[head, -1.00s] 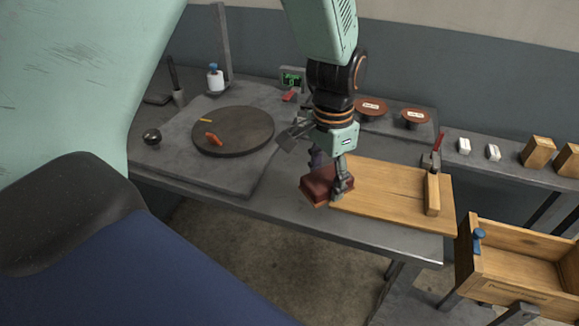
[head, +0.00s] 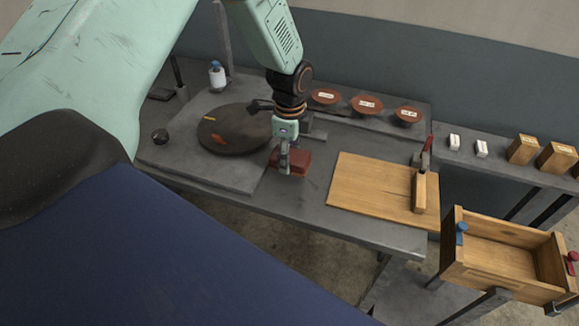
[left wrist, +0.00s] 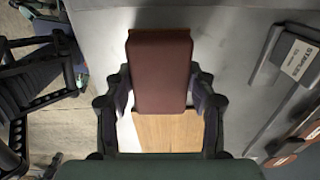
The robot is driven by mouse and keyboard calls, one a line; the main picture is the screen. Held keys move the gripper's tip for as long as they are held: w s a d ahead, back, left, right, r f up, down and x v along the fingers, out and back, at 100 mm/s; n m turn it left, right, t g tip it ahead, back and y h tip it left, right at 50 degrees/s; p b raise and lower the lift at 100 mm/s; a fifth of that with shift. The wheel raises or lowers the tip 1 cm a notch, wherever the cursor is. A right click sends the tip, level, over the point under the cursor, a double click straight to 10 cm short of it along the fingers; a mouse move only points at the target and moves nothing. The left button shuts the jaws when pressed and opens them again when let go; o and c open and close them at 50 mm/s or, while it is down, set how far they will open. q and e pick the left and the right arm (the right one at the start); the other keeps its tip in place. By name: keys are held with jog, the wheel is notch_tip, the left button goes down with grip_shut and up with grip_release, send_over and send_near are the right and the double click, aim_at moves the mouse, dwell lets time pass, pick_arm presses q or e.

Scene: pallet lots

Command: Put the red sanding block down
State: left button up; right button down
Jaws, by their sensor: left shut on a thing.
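My left gripper (head: 285,168) points down over the grey bench with its fingers shut on the red sanding block (head: 300,162). The block is dark red and sits low, between the round dark plate and the wooden board. I cannot tell whether its underside touches the bench. In the left wrist view the block (left wrist: 160,72) fills the space between the two fingers (left wrist: 160,100). A wood-coloured surface shows just below it there. My right gripper is not in view.
Reddish round discs (head: 367,105) stand behind. An open wooden drawer (head: 490,277) is at lower right. Bare bench lies between block and board.

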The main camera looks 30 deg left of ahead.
aim_at(290, 176)
pick_arm(q)
jog(key=shift+d+f, duration=0.2)
jog(key=shift+f, duration=0.35)
jog(key=f, duration=0.3)
jog(key=shift+a+f, duration=0.15)
jog(key=shift+a, duration=0.05)
jog(key=shift+d, duration=0.1)
jog(key=shift+d+f, duration=0.1)
jog(key=shift+f, duration=0.05)
jog(key=o, duration=1.1)
